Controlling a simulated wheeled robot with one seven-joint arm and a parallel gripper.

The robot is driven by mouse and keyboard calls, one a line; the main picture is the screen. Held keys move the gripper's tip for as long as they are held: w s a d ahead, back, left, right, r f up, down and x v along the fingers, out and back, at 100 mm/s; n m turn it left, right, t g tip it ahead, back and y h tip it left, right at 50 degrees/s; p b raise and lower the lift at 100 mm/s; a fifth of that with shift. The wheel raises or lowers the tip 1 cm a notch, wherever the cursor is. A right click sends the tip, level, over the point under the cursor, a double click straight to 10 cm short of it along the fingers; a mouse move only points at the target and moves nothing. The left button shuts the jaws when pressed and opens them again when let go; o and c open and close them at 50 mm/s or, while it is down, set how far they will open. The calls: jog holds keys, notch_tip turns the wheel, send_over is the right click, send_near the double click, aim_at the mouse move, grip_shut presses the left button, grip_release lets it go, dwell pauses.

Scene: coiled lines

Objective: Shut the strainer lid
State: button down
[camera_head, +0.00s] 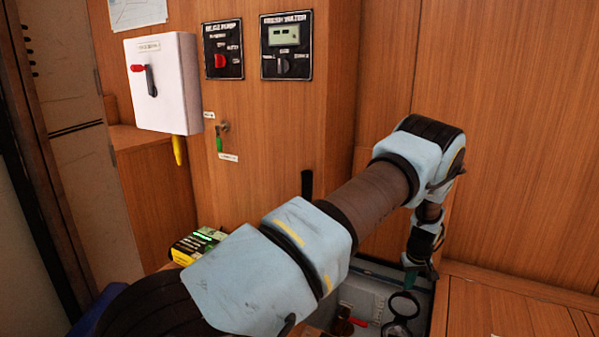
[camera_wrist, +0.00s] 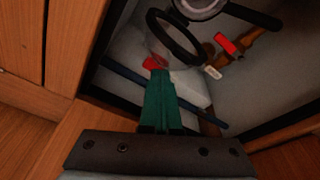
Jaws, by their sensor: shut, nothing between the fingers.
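The strainer lid (camera_wrist: 151,22) is a black ring with a clear-looking middle, standing tilted open beside the strainer. In the head view the lid (camera_head: 404,293) shows low in the recess. The strainer (camera_wrist: 201,13) has a round, pale-rimmed mouth, partly cut off at the top of the wrist view. My gripper (camera_wrist: 157,72) has green fingers, closed together and empty, pointing at the lid's near lower edge. A red piece (camera_wrist: 153,62) shows at the fingertips; I cannot tell whether it touches the lid. In the head view my gripper (camera_head: 411,277) is just above the lid.
A red valve handle (camera_wrist: 226,43) sits on a bronze-coloured pipe right of the lid, with a white tag (camera_wrist: 213,73) close by. A dark blue hose (camera_wrist: 130,75) crosses the recess. Wooden flooring (camera_head: 510,310) edges the recess at right. A white switch box (camera_head: 163,85) hangs at left.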

jog(key=shift+g, duration=0.3)
jog(key=shift+s+a+r+p, duration=0.15)
jog(key=shift+s+a+p, duration=0.25)
jog(key=shift+s+p, duration=0.4)
jog(key=shift+s+a+r+p, duration=0.15)
jog(key=shift+s+a+p, duration=0.4)
jog(key=shift+s, duration=0.4)
jog(key=shift+s+a+r+p, duration=0.15)
jog(key=shift+s+a+p, duration=0.15)
jog(key=shift+s+p, duration=0.55)
notch_tip(320, 180, up, 7)
jog(key=p, duration=0.4)
send_over(407, 293)
jog(key=s, duration=0.1)
jog(key=shift+s+a, duration=0.15)
jog(key=shift+a, duration=0.2)
